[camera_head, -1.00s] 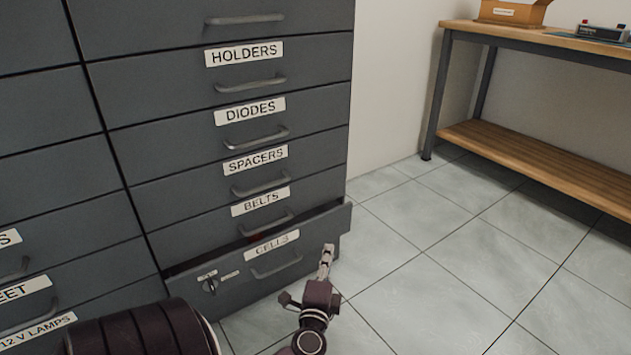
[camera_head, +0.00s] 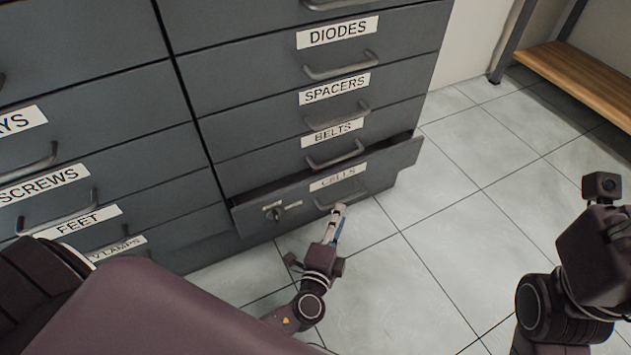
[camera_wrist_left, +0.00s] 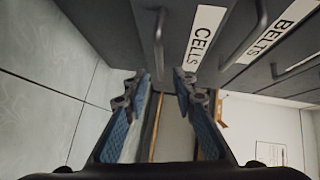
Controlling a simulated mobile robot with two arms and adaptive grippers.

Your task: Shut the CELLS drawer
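The CELLS drawer (camera_head: 320,190) is the bottom drawer of the grey cabinet and stands partly pulled out, with a dark gap along its top edge. Its bar handle (camera_head: 350,195) sits below the CELLS label. My left gripper (camera_head: 338,212) is low in front of the drawer, close to the handle. In the left wrist view its fingers (camera_wrist_left: 159,85) are apart with nothing between them, and the CELLS handle (camera_wrist_left: 159,45) lies just beyond the tips. I cannot tell whether they touch the drawer front. My right arm shows at the right; its fingers are not visible.
The BELTS drawer (camera_head: 290,150) above looks shut. Tiled floor (camera_head: 450,260) is clear in front and to the right. A wooden bench shelf (camera_head: 590,80) stands at the upper right.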

